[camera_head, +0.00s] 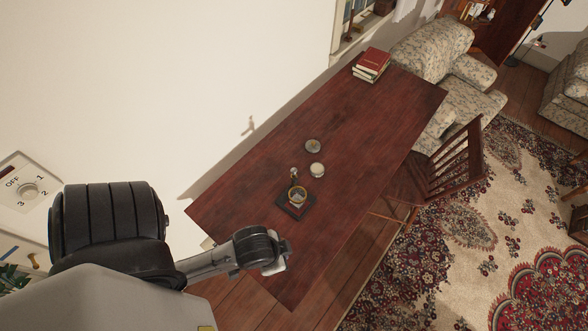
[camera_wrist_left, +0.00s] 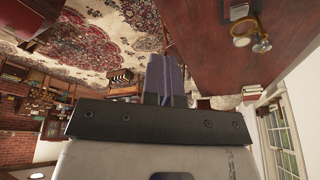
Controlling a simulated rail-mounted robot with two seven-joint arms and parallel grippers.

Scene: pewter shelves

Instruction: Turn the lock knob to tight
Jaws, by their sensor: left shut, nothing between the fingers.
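A white panel (camera_head: 42,178) on the wall at the left of the head view carries a pale round knob (camera_head: 28,190) marked OFF, 1, 2 and 3. Below it, a small brass-coloured knob (camera_head: 33,260) shows partly beside my arm. No "tight" marking is readable, and I cannot tell which knob is the lock knob. My left gripper (camera_head: 274,264) is over the near end of the table, well right of both knobs. In the left wrist view its fingers (camera_wrist_left: 165,78) are together and empty. My right gripper is out of view.
A dark red wooden table (camera_head: 375,115) holds a small device on a dark base (camera_head: 294,209), two round items and a stack of books (camera_head: 371,65). A wooden chair (camera_head: 450,165) stands at its right side. A small fixture (camera_head: 249,125) is on the bare wall.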

